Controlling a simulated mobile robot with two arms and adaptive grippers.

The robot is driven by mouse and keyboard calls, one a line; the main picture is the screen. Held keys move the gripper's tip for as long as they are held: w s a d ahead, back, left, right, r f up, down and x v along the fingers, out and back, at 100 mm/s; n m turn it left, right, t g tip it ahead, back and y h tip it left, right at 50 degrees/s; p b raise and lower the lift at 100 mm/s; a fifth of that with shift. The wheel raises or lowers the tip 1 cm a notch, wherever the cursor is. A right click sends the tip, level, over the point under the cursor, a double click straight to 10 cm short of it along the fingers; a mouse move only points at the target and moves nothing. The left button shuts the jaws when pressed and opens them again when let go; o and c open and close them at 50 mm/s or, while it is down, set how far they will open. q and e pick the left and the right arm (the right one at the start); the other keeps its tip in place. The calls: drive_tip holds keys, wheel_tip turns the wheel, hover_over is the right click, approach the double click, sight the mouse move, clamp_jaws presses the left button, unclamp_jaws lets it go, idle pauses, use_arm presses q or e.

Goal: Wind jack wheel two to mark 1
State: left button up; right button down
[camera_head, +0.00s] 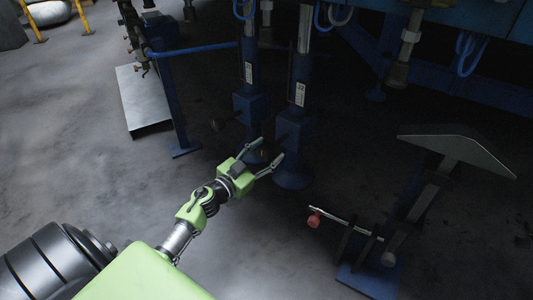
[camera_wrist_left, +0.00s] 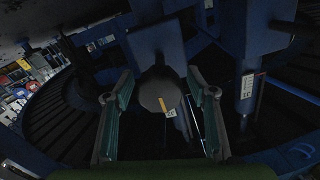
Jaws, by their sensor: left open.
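Two blue jacks, a left one (camera_head: 248,105) and a right one (camera_head: 295,130), stand side by side in the head view, each with a white scale label on its column. A small dark wheel (camera_head: 216,125) sticks out of the left jack. My left gripper (camera_head: 273,148) is open in front of the right jack, low down. In the left wrist view a dark round jack wheel (camera_wrist_left: 158,94) with a yellow stripe and a small white tag lies between the open fingers (camera_wrist_left: 160,72). I cannot tell whether they touch it. The jack number is not readable.
A blue stand with a grey sloped plate (camera_head: 460,152) and a red-knobbed lever (camera_head: 314,220) stands at the right. A blue post (camera_head: 175,110) and pale panel (camera_head: 140,97) stand at the left. The front left floor is free.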

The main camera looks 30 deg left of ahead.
use_arm(q)
drive_tip(key=shift+c, duration=0.4)
drive_tip(key=c, duration=1)
drive_tip(key=shift+c, duration=0.2)
drive_tip(key=shift+m, duration=0.4)
